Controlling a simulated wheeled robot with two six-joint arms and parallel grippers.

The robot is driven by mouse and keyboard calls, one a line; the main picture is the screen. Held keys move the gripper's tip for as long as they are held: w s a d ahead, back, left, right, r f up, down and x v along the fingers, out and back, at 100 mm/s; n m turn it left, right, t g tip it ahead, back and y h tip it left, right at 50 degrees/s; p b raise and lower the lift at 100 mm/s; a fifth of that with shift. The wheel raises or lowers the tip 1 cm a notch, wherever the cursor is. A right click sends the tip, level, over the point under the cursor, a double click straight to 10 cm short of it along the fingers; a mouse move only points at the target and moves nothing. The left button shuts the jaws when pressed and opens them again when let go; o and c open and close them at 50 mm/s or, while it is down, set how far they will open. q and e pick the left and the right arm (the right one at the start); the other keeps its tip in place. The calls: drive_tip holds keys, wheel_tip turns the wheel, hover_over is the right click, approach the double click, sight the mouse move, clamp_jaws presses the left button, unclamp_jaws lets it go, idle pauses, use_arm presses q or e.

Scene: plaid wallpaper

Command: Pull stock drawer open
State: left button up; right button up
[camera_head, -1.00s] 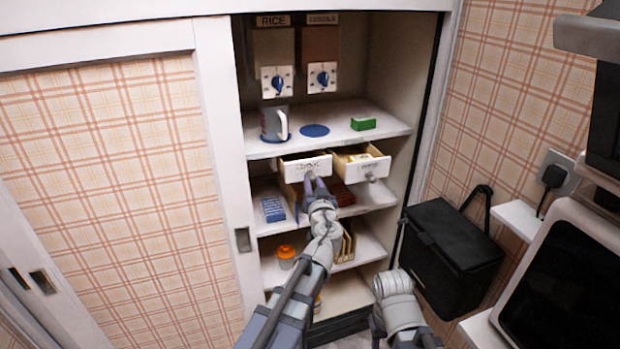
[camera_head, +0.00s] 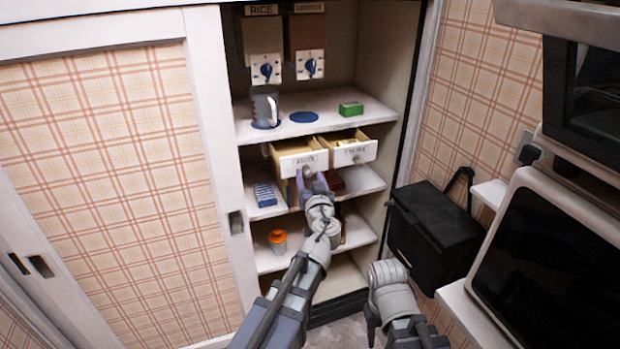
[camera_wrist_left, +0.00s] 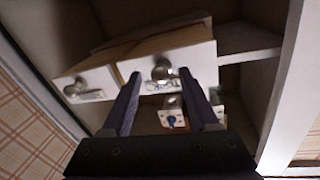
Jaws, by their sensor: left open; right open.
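The stock drawer (camera_head: 304,163) is the left of two white-fronted drawers under the middle shelf, its label hard to read. It stands partly out, with its pale interior showing. Its round metal knob also shows in the left wrist view (camera_wrist_left: 162,70). My left gripper (camera_head: 310,180) is at this drawer's front. In the left wrist view its two open fingers (camera_wrist_left: 158,78) stand on either side of the knob; contact cannot be told. My right gripper (camera_head: 371,324) hangs open, low at the front, away from the drawers.
The other drawer (camera_head: 352,150) is also partly out, beside the stock drawer. A mug (camera_head: 264,107), a blue disc (camera_head: 304,117) and a green box (camera_head: 351,108) are on the shelf above. A black box (camera_head: 436,222) hangs on the right wall.

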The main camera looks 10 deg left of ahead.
use_arm(q)
drive_tip(key=shift+s, duration=0.1)
drive_tip(key=v, duration=0.7)
drive_tip(key=shift+s+d, duration=0.2)
drive_tip(key=shift+s, duration=0.1)
